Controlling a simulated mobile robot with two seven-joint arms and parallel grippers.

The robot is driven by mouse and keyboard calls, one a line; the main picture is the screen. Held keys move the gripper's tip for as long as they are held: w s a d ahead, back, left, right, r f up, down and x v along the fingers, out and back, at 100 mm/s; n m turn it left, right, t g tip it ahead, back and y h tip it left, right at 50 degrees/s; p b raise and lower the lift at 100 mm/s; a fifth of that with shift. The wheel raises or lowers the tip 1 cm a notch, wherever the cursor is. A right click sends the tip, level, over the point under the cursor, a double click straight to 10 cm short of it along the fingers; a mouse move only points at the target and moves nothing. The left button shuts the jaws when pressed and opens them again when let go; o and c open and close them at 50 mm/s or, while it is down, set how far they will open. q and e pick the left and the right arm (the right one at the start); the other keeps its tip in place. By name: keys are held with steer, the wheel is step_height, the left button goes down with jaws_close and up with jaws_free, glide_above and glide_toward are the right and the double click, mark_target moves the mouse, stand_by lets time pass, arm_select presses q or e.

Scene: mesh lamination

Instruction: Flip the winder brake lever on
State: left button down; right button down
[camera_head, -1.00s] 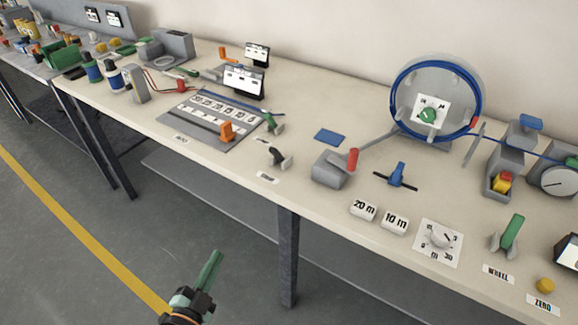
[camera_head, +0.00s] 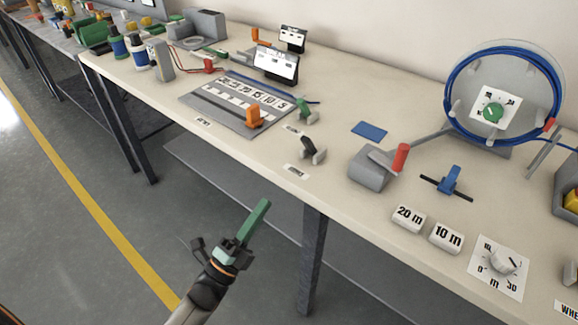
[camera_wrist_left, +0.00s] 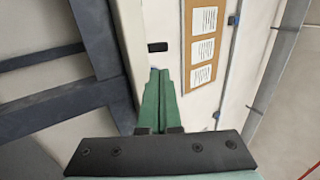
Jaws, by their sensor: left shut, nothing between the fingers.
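A small black lever (camera_head: 309,149) on a grey bracket stands near the table's front edge, behind a small label too blurred to read. A green lever (camera_head: 304,110) stands just behind it. I cannot tell from the labels which is the winder brake lever. My left gripper (camera_head: 264,204) has green fingers pressed together and empty, in front of the table edge, below and left of the black lever and apart from it. The fingers also show in the left wrist view (camera_wrist_left: 159,72); neither lever is recognisable there. My right gripper is not in view.
The table (camera_head: 345,220) also holds a slotted board with an orange block (camera_head: 254,115), a red-handled crank (camera_head: 400,158), a blue lever (camera_head: 449,181), white 20 m and 10 m blocks, a dial (camera_head: 503,263) and a blue reel (camera_head: 500,100). The floor before the table is clear.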

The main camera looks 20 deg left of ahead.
mark_target(304, 144)
arm_select(q)
steer(key=p+x, duration=0.1)
steer(key=x, duration=1.2)
steer(key=shift+w+d+r, duration=0.2)
steer(key=shift+w, duration=0.15)
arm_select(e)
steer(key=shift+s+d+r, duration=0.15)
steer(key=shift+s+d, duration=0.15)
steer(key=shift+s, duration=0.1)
arm_select(q)
steer(key=shift+p, duration=0.3)
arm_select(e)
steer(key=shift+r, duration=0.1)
